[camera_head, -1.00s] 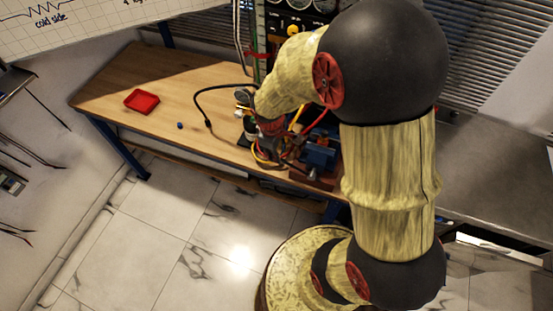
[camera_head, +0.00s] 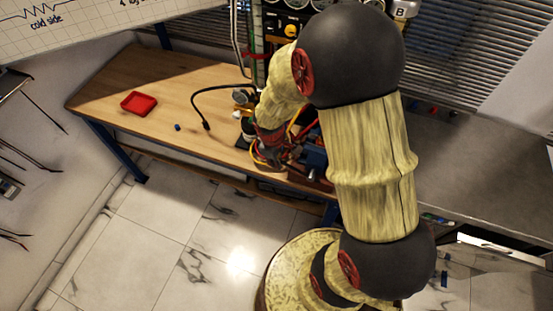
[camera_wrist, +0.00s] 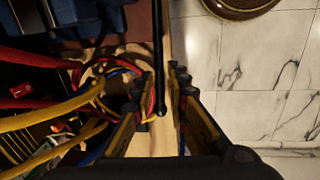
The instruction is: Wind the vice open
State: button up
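The blue vice (camera_head: 315,157) stands at the front edge of the wooden bench, partly hidden by my arm. Its blue body also shows at the top left of the wrist view (camera_wrist: 92,22). A thin dark bar (camera_wrist: 158,55), which looks like the vice handle, runs down from the top of the wrist view and ends in a small knob. My gripper (camera_wrist: 162,82) is open, with the bar's lower end between its fingers and a visible gap on each side. Whether a finger touches it cannot be told. In the head view the fingers are hard to make out.
Red, yellow and blue hoses (camera_wrist: 60,105) crowd the left side of my gripper. A red tray (camera_head: 139,103) and a small blue object (camera_head: 177,127) lie on the bench (camera_head: 190,85). Tiled floor (camera_wrist: 255,75) lies open to the right in the wrist view.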

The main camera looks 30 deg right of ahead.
grip_shut()
dwell(0.5)
jog(key=shift+d+f+n+g+h+b, duration=0.15)
jog(key=shift+f+g+h+b, duration=0.8)
jog(key=shift+f, duration=0.85)
jog(key=shift+a+f+n+g+h+b, duration=0.15)
jog(key=shift+f+g+h+b, duration=0.35)
jog(key=shift+f+g+h, duration=0.85)
jog(key=shift+d+f+n+g+h+b, duration=0.2)
jog(key=shift+f+g+h+b, duration=0.8)
jog(key=shift+f, duration=1.2)
jog(key=shift+y, duration=0.3)
jog(key=shift+o, duration=0.4)
grip_release()
jog(key=shift+d+g, duration=0.15)
jog(key=shift+g, duration=0.15)
jog(key=shift+o, duration=1.3)
jog(key=shift+s+f, duration=0.1)
jog(key=shift+s, duration=0.05)
